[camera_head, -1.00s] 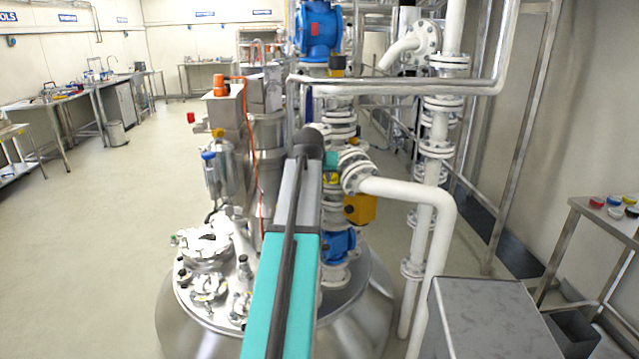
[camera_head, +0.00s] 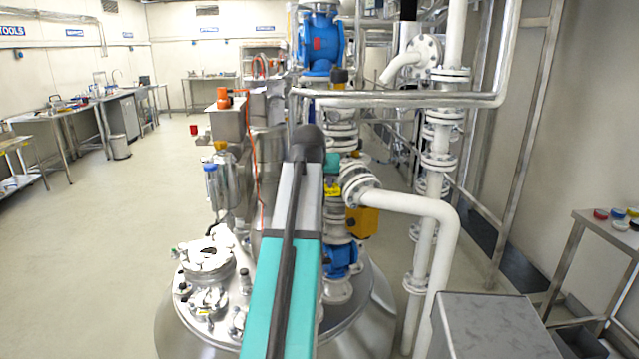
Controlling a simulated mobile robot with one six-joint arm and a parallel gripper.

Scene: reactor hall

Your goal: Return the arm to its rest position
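My arm (camera_head: 283,290), teal and grey with a black cable along it, reaches up from the bottom middle of the head view. Its dark far joint (camera_head: 307,143) stands in front of the reactor's pipework. My gripper does not show; it is out of sight beyond or behind the arm. Whether it holds anything cannot be seen.
The steel reactor vessel (camera_head: 195,328) stands below and around my arm. White pipes (camera_head: 410,205) and a blue valve (camera_head: 320,45) rise at the right. A grey metal box (camera_head: 488,322) is at the lower right. The floor (camera_head: 90,235) at the left is open.

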